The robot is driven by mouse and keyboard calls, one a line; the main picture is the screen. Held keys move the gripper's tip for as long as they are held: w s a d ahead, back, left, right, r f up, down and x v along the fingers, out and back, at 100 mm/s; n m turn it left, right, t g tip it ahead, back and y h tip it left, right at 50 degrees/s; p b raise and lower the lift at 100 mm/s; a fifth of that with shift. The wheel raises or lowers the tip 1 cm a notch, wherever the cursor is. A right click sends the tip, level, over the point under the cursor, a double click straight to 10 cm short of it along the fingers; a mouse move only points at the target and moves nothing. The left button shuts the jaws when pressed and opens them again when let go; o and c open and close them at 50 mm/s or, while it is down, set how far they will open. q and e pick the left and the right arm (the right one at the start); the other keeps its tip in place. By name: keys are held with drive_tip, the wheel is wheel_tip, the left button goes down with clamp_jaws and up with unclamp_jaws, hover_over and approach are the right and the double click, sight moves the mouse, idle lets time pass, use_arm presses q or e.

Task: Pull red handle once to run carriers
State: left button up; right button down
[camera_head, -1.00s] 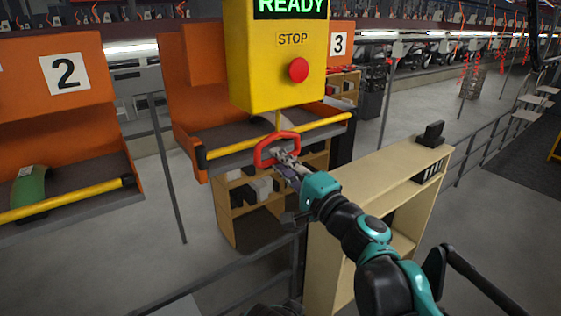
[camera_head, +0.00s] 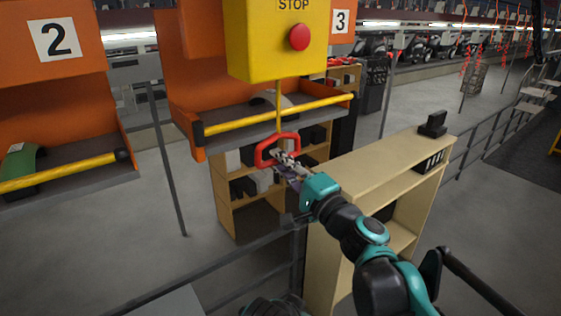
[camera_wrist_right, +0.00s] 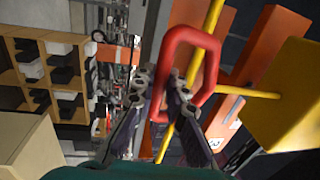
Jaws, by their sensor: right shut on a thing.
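The red handle (camera_head: 264,152) is a rounded loop on a yellow cord (camera_head: 279,105) below the yellow control box (camera_head: 262,55). A clear length of cord shows between box and handle. My right gripper (camera_head: 281,157) is shut on the lower part of the handle. In the right wrist view the red handle (camera_wrist_right: 209,62) stands large, with one bar between the two fingers of my right gripper (camera_wrist_right: 161,88). The yellow box (camera_wrist_right: 290,95) also shows there at right. The box's upper part, with any display, is cut off in the head view. My left gripper is not in view.
A red STOP button (camera_head: 299,37) sits on the box. Orange carriers with yellow bars (camera_head: 270,115) hang behind, numbered 2 (camera_head: 56,40) and 3 (camera_head: 341,21). A pale wooden shelf (camera_head: 380,170) stands near my right arm. Grey railings (camera_head: 225,262) cross below.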

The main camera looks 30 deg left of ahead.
sight(280, 137)
drive_tip(key=shift+r+p, duration=2.1)
drive_tip(key=shift+r, duration=0.9)
drive_tip(key=c, duration=1.5)
unclamp_jaws()
drive_tip(key=shift+c, duration=0.2)
drive_tip(key=v, duration=0.9)
